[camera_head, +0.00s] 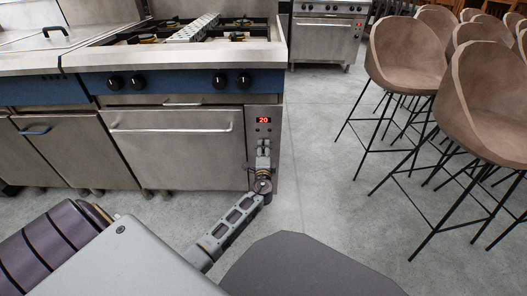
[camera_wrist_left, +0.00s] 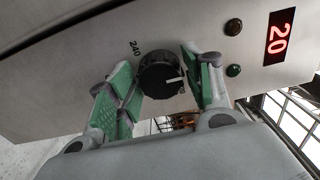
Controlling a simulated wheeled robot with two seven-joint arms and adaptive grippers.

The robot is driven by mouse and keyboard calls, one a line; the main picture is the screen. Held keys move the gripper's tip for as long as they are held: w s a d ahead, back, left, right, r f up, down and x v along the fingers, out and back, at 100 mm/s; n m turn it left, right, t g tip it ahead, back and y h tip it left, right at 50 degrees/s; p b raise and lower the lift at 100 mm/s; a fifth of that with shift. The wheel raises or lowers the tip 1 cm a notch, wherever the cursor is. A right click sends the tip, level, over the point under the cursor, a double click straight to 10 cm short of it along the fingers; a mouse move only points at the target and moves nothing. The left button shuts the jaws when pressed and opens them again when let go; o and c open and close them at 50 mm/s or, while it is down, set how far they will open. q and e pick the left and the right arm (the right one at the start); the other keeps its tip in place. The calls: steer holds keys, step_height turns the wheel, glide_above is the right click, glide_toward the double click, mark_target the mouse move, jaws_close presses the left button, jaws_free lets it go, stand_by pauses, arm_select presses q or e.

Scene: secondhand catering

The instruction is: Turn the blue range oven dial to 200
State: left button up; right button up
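The blue range (camera_head: 170,85) stands ahead, with a blue front strip and a steel oven door. At the right of the door, its oven panel has a red display (camera_head: 263,120) reading 20, which also shows in the left wrist view (camera_wrist_left: 279,37). The black round oven dial (camera_wrist_left: 160,74) has a white pointer line towards the right and slightly up; a 240 mark is at its upper left. My left gripper (camera_head: 263,150) is at the panel below the display. In the left wrist view its green-padded fingers (camera_wrist_left: 160,80) are apart, either side of the dial; contact is unclear. My right gripper is not visible.
Several black knobs (camera_head: 220,80) line the blue strip. The oven handle (camera_head: 172,129) is left of my gripper. Two small indicator lamps (camera_wrist_left: 233,70) are near the display. Brown stools (camera_head: 405,60) stand at the right, and grey floor (camera_head: 310,150) is free between.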

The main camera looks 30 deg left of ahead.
arm_select(q)
steer(key=c, duration=0.6)
